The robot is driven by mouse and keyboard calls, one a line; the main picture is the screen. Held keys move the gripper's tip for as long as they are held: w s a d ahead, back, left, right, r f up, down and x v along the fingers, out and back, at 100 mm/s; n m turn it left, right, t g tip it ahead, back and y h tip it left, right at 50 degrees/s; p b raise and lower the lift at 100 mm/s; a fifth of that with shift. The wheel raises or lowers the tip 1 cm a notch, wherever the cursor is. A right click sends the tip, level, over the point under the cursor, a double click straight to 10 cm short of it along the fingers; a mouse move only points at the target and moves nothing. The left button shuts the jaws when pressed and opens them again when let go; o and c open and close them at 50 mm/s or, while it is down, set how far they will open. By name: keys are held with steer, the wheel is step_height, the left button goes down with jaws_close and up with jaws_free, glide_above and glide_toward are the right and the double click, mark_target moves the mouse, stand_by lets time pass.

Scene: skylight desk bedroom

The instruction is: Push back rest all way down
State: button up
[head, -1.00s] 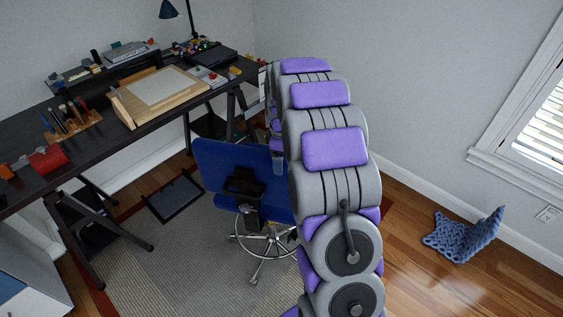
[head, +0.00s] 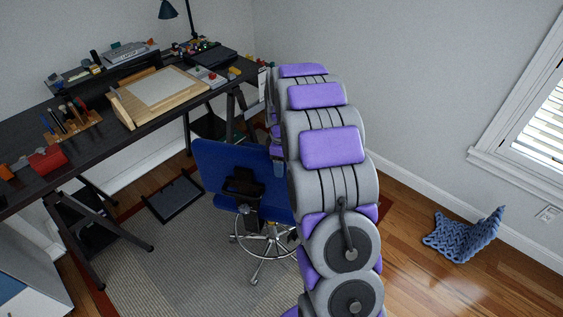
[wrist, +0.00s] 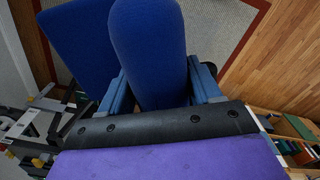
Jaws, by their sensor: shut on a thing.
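The blue back rest (head: 222,162) of the desk chair stands upright in the head view, with a black bracket (head: 243,186) on its rear side. In the wrist view the back rest (wrist: 150,48) runs edge-on between the two fingers of my gripper (wrist: 161,84), which is shut on it. Another blue panel, apparently the seat (wrist: 78,42), shows to its left. In the head view my gripper is mostly hidden behind my arm, at the back rest's right side. The chair's chrome base (head: 262,240) stands on the rug.
A dark desk (head: 85,140) with tools and a wooden drawing board (head: 160,92) stands at the left. A grey rug (head: 175,260) lies under the chair. A blue knitted blanket (head: 462,236) lies on the wooden floor at the right, near the wall and window.

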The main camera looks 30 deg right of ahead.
steer(key=c, duration=0.6)
steer(key=shift+o, duration=0.2)
step_height(320, 180, down, 5)
steer(key=shift+f+b, duration=0.1)
steer(key=shift+b, duration=0.2)
steer(key=shift+s+f, duration=0.1)
steer(key=shift+s, duration=0.1)
steer(key=o, duration=1.4)
steer(key=shift+w+d+f, duration=0.1)
steer(key=shift+w+f, duration=0.05)
steer(key=shift+w, duration=0.1)
steer(key=shift+s, duration=0.1)
steer(key=shift+r, duration=0.25)
